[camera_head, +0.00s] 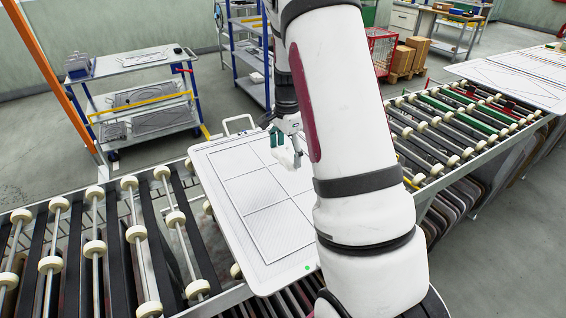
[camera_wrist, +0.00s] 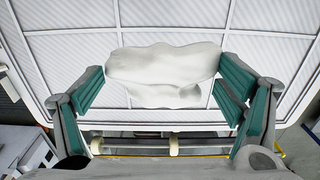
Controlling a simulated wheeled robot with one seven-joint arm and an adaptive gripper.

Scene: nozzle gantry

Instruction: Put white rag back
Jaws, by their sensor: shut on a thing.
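The white rag (camera_wrist: 165,68) is crumpled and spans the space between the two green finger pads of my gripper (camera_wrist: 163,82) in the wrist view. My gripper is shut on it. In the head view my gripper (camera_head: 281,138) is partly hidden by my arm, and the rag (camera_head: 288,158) hangs below the fingers as a small white shape. They are over the far part of a white panel (camera_head: 212,165) with a dark-lined grid. I cannot tell whether the rag touches the panel.
The panel lies on a roller conveyor (camera_head: 98,248); more rollers (camera_head: 440,125) run right toward further white panels (camera_head: 505,82). A trolley (camera_head: 135,95) stands at back left, with a blue shelf rack (camera_head: 242,45) beside it. A red cage (camera_head: 381,48) and cartons (camera_head: 402,58) stand behind.

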